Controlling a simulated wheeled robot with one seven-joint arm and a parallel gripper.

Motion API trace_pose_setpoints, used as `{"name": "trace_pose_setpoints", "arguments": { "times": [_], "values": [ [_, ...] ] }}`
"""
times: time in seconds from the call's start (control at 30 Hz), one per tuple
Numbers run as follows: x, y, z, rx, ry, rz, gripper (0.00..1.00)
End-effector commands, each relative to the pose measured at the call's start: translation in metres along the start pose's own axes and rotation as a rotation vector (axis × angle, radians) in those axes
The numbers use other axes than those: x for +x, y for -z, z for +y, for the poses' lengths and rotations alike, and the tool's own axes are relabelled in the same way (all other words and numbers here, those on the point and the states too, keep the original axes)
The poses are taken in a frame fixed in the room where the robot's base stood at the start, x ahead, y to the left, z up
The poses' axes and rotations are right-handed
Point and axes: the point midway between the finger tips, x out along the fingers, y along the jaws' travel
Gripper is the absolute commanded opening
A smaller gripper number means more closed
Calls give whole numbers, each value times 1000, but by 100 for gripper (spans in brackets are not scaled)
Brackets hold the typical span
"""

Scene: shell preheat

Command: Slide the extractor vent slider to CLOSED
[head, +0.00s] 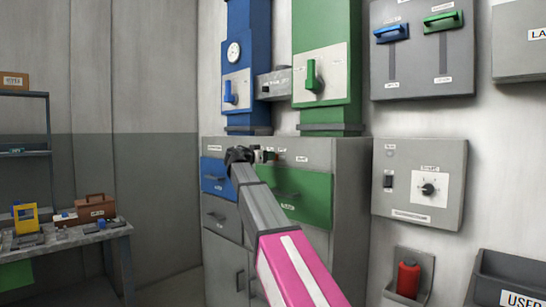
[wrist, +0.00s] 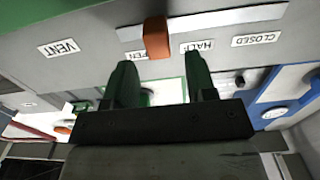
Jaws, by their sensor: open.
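The vent slider has an orange knob (wrist: 157,38) on a pale slot in a grey panel, in the wrist view. The knob stands by the OPEN label, which is partly hidden; the HALF label (wrist: 197,47) and the CLOSED label (wrist: 256,39) lie farther right. My gripper (wrist: 162,64) is open, with its two green fingers apart on either side of the knob's line. I cannot tell whether either finger touches it. In the head view my gripper (head: 241,156) is at the grey cabinet's (head: 350,165) top band, where the slider is hard to make out.
The cabinet has a blue drawer (head: 215,180) and a green drawer (head: 300,195) below the gripper. Blue and green columns with a gauge and levers rise above. A control box (head: 420,182) hangs at right. A workbench (head: 70,238) stands at left.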

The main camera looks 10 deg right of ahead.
Motion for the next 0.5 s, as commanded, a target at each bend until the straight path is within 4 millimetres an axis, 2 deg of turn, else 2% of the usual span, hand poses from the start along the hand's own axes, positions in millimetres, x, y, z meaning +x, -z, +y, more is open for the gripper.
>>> {"name": "trace_pose_setpoints", "arguments": {
  "times": [0.03,0.2,0.5],
  "values": [
    [10,0,-1,0,-2,0,51],
    [31,0,-1,0,0,-1,51],
    [43,0,0,0,1,-1,51]
  ]
}}
